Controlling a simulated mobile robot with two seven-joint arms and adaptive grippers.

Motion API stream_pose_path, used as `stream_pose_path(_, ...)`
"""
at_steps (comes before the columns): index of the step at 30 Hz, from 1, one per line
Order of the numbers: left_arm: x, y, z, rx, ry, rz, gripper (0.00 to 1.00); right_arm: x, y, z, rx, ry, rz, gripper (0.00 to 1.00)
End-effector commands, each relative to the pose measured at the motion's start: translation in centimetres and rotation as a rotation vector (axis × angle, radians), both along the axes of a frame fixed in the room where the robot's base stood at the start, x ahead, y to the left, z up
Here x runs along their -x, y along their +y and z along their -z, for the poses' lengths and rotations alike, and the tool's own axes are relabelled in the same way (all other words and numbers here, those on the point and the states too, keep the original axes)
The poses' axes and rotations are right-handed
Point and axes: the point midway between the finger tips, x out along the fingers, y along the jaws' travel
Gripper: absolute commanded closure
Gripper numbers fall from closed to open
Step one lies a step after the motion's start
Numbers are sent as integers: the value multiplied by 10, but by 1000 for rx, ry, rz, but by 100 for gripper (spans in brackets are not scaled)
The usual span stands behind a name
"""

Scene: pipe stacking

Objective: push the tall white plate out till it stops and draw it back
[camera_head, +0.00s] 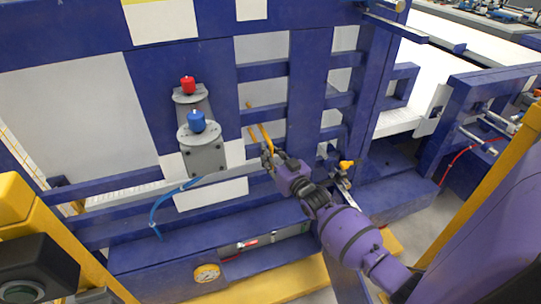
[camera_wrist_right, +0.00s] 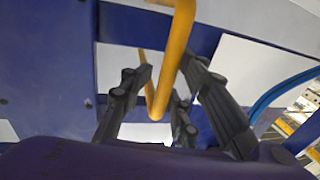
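My right gripper (camera_head: 268,159) is at the lower end of a bent yellow bar (camera_head: 266,136) in the head view. In the right wrist view the yellow bar (camera_wrist_right: 180,50) runs down between the fingers of the gripper (camera_wrist_right: 166,75). The fingers are spread, with gaps on both sides of the bar. A white plate (camera_head: 262,120) shows behind the yellow bar, between blue uprights and partly covered by blue cross rails. I cannot tell whether the bar is fixed to it. My left gripper is out of view.
Left of the bar is a grey bracket (camera_head: 205,160) with a blue knob (camera_head: 197,122) and a red knob (camera_head: 188,85). A blue hose (camera_head: 155,215) hangs below. A blue post (camera_head: 305,95) stands close right of the bar. A blue beam (camera_head: 215,245) crosses below.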

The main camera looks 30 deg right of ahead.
Motion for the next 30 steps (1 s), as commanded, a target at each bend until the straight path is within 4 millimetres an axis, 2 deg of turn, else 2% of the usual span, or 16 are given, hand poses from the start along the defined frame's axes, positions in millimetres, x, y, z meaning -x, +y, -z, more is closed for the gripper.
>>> stream_pose_path(8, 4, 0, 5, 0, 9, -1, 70, 0, 2, 1, 1, 1, -2, 69)
stream_pose_path(12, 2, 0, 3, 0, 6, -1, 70, 8, 2, 2, 1, 2, -2, 69)
stream_pose_path(17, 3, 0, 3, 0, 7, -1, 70, 37, 3, 3, 0, 5, -2, 69)
stream_pose_path(24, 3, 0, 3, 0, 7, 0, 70, 88, 4, 2, 1, 4, -1, 69)
stream_pose_path(30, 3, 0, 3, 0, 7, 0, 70, 114, 6, 1, 1, 2, -1, 69)
